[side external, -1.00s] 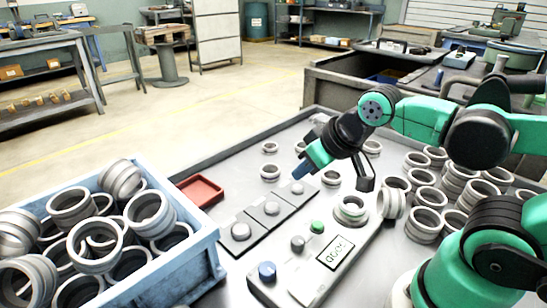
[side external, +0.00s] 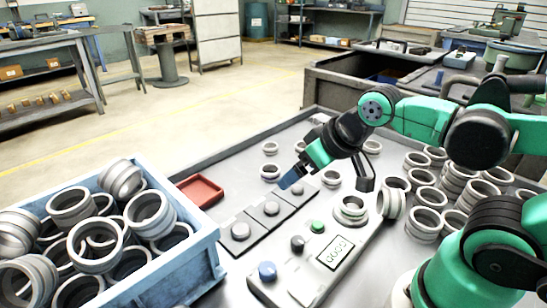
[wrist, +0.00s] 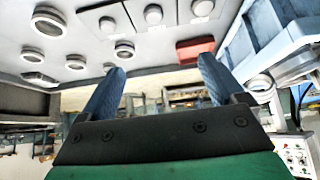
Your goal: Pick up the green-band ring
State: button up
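Several plain grey metal rings lie on the table; I cannot make out a green band on any of them. A ring (side external: 270,171) lies just behind my gripper (side external: 287,181) in the side view. Another ring (side external: 330,179) lies to its right, and one ring (side external: 350,208) sits on the control panel. My gripper hangs above the row of square pads, near the farthest one. In the wrist view my gripper (wrist: 162,64) has its two blue fingers wide apart with nothing between them. Loose rings (wrist: 124,50) show beyond the fingertips.
A blue crate (side external: 165,270) heaped with grey rings stands at left. A red tray (side external: 200,190) lies behind the pads (side external: 240,232). The control panel (side external: 300,262) has knobs, a green button and a display. Stacked rings (side external: 425,222) crowd the right side.

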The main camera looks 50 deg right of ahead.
jog(key=shift+o, duration=0.2)
jog(key=n+g, duration=0.4)
jog(key=g, duration=0.3)
send_over(352, 206)
notch_tip(352, 206, down, 4)
jog(key=shift+r, duration=0.2)
jog(key=shift+f+n, duration=0.2)
jog(key=shift+n, duration=0.1)
jog(key=shift+f, duration=2.6)
grip_shut()
jog(key=shift+r, duration=0.15)
